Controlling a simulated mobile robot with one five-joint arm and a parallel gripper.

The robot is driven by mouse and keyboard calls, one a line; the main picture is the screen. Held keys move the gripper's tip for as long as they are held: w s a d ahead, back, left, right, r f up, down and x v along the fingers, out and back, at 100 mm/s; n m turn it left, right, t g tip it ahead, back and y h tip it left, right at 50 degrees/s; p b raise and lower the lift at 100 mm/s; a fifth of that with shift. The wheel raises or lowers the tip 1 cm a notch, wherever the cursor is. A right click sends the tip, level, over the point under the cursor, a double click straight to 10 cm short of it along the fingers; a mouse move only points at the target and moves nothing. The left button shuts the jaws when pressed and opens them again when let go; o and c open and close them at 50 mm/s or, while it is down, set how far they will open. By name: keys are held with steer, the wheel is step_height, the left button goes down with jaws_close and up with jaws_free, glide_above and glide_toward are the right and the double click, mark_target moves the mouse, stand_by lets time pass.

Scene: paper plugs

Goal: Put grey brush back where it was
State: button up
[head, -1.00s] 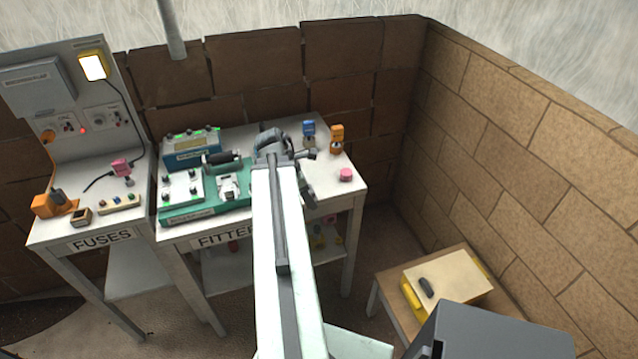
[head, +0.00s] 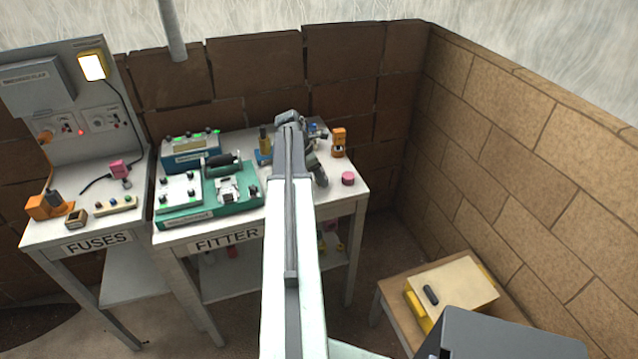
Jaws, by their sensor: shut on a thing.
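My gripper (head: 316,168) is over the right part of the bench labelled FITTER (head: 340,205), with my arm covering much of it. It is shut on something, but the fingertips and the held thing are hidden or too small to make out. I cannot clearly identify the grey brush. A small dark grey oval thing (head: 431,294) lies on a pale board at the lower right, away from my gripper; I cannot tell what it is.
Left of my arm are a green tray (head: 210,211), a blue meter box (head: 190,150) and a blue holder with a brass-coloured post (head: 264,140). An orange stand (head: 338,142) and a pink round piece (head: 348,178) are to the right. Brick walls close in behind and right.

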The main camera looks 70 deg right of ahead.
steer(key=shift+f, duration=0.75)
steer(key=o, duration=1.2)
steer(key=shift+r, duration=0.15)
steer(key=shift+r+p, duration=0.25)
steer(key=shift+p, duration=0.05)
steer(key=p+v, duration=1.1)
steer(key=v, duration=0.1)
